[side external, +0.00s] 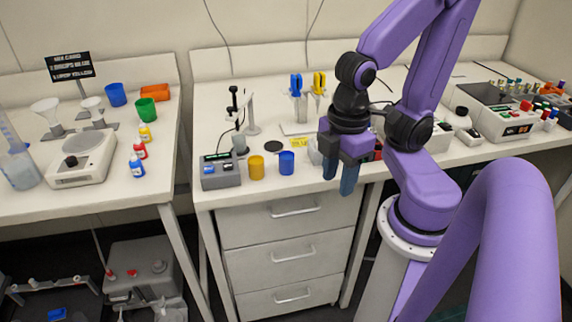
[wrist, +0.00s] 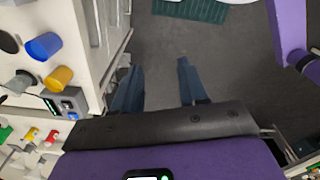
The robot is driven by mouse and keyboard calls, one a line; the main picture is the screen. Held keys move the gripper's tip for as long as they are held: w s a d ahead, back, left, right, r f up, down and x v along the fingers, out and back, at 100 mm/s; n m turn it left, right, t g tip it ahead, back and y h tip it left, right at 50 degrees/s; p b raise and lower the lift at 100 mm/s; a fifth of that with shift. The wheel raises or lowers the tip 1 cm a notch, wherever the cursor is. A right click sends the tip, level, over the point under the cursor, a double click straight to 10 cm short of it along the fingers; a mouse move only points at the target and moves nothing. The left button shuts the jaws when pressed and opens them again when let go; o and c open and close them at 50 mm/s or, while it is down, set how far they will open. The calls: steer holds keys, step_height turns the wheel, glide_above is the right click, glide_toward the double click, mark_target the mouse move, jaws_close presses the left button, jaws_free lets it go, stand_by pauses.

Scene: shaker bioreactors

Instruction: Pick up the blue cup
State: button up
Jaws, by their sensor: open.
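A small blue cup (side external: 287,162) stands upright near the front edge of the middle bench, just right of a yellow cup (side external: 257,167). In the wrist view the blue cup (wrist: 44,46) is at the upper left, beside the yellow cup (wrist: 58,78). A larger blue cup (side external: 116,94) stands on the left table, by a green cup (side external: 145,111). My gripper (side external: 340,176) points down, right of the small blue cup and apart from it. Its blue fingers (wrist: 160,72) are open and empty, with floor showing between them.
A grey device with a display (side external: 221,170) stands left of the yellow cup. A stand with blue and yellow pipettes (side external: 306,85) is behind. Drawers (side external: 290,215) lie below the bench edge. Instruments and tube racks (side external: 505,115) fill the right.

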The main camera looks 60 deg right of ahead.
stand_by(0.3)
steer(key=o, duration=0.6)
steer(key=shift+f, duration=0.1)
steer(key=n+t+h, duration=0.5)
steer(key=n+h, duration=0.5)
steer(key=h, duration=0.3)
glide_toward(288, 155)
steer(key=x, duration=0.3)
steer(key=shift+w+a, duration=0.1)
steer(key=shift+w, duration=0.1)
steer(key=shift+x, duration=2.55)
